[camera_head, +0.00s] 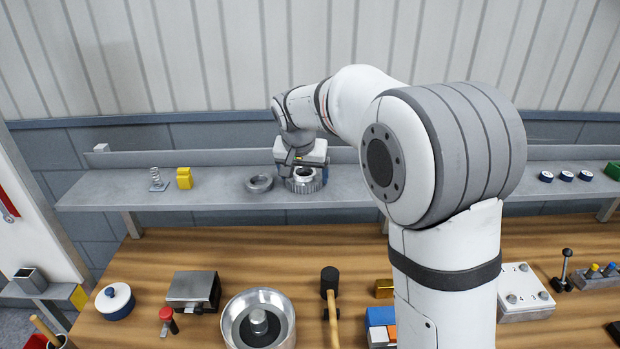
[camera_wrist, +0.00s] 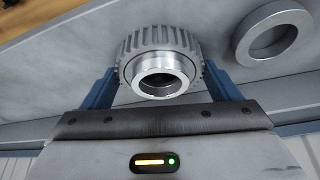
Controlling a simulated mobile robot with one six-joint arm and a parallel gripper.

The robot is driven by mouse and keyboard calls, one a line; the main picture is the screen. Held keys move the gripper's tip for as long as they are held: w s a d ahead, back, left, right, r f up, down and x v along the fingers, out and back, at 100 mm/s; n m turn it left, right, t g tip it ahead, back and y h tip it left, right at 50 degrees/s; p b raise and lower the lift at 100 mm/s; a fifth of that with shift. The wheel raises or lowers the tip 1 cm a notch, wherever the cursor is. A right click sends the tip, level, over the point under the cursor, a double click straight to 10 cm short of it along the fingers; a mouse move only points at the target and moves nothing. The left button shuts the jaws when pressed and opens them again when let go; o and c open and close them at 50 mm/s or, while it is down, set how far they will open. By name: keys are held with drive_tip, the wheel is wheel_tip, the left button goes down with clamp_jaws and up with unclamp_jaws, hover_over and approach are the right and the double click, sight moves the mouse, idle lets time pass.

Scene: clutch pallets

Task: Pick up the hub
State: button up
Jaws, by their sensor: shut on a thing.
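The hub (camera_head: 304,184) is a grey metal part with a toothed outer rim and a shiny raised collar around a central bore. It is on the grey shelf (camera_head: 225,193) in the head view, and I cannot tell whether it touches the shelf. My gripper (camera_head: 303,170) is above and around it. In the wrist view the hub (camera_wrist: 160,65) sits between the two blue fingers of my gripper (camera_wrist: 160,82), which are shut on its toothed rim from both sides. The lower rim is partly hidden behind the collar and the gripper body.
A plain grey ring (camera_head: 260,184) lies just left of the hub, close to my gripper. A yellow block (camera_head: 184,178) and a spring (camera_head: 157,180) stand further left. Several blue-and-white discs (camera_head: 566,176) are at the right. The workbench (camera_head: 235,250) below holds a large metal drum (camera_head: 287,305).

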drive_tip(key=shift+r, duration=0.1)
drive_tip(key=shift+c, duration=1.2)
wheel_tip(320, 180, up, 10)
drive_tip(key=b, duration=0.1)
drive_tip(key=shift+s, duration=0.1)
